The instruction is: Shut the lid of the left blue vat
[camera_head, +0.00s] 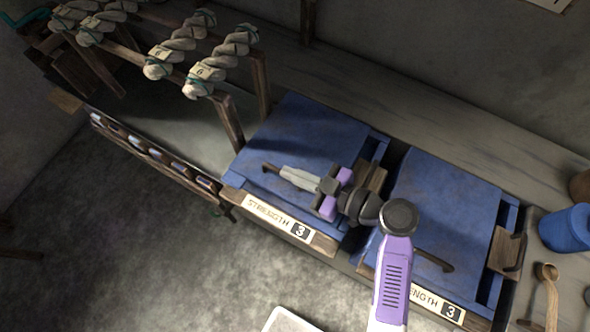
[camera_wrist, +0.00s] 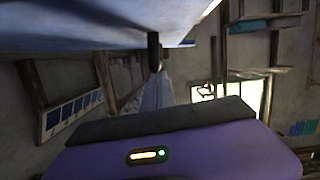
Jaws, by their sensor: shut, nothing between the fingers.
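The left blue vat's lid (camera_head: 308,135) is a broad blue panel above the wooden front with a "STRENGTH 3" label (camera_head: 278,217). It looks almost flat in the head view; I cannot tell whether it is fully down. Its dark handle (camera_head: 271,168) is near the front left edge. My gripper (camera_head: 284,171) is shut and empty, lying low over the lid with its tips close to the handle. In the wrist view the lid (camera_wrist: 90,32) fills the upper left, and the shut fingers (camera_wrist: 155,75) point at the dark handle (camera_wrist: 153,50). Contact is unclear.
The right blue vat's lid (camera_head: 447,200) lies flat, partly behind my arm. Twisted yarn hanks (camera_head: 180,45) hang on a wooden rack at the upper left. A blue bucket (camera_head: 566,228) and a wooden ladle (camera_head: 547,285) are at the right. The floor in front is mostly clear.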

